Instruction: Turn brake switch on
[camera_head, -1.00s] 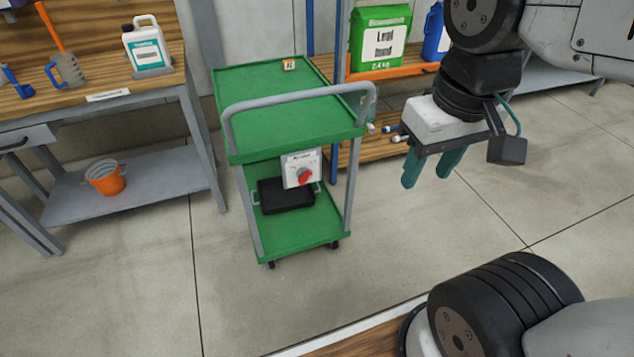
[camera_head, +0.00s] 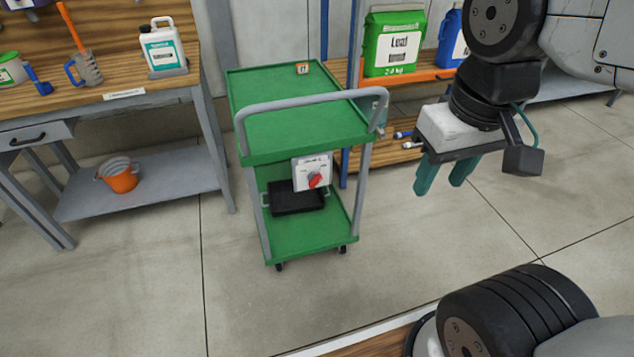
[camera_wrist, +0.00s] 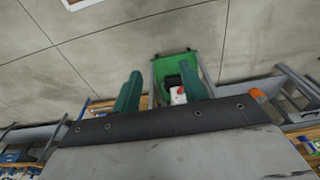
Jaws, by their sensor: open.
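The brake switch (camera_head: 315,180) is a red rotary knob on a white box (camera_head: 302,172) with small print. The box hangs at the front of a green cart (camera_head: 300,145), just under its top tray. The knob looks tilted; its exact setting is too small to read. In the wrist view the red knob (camera_wrist: 180,90) shows between the fingers, far off. My gripper (camera_head: 442,180) has two teal fingers, apart and empty. It hangs in the air to the right of the cart, well clear of the switch.
The cart has a grey push handle (camera_head: 300,100) above the switch and a black tray (camera_head: 297,198) on its lower shelf. A workbench (camera_head: 110,100) stands at the left, with an orange bucket (camera_head: 120,176) beneath. Open floor lies in front of the cart.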

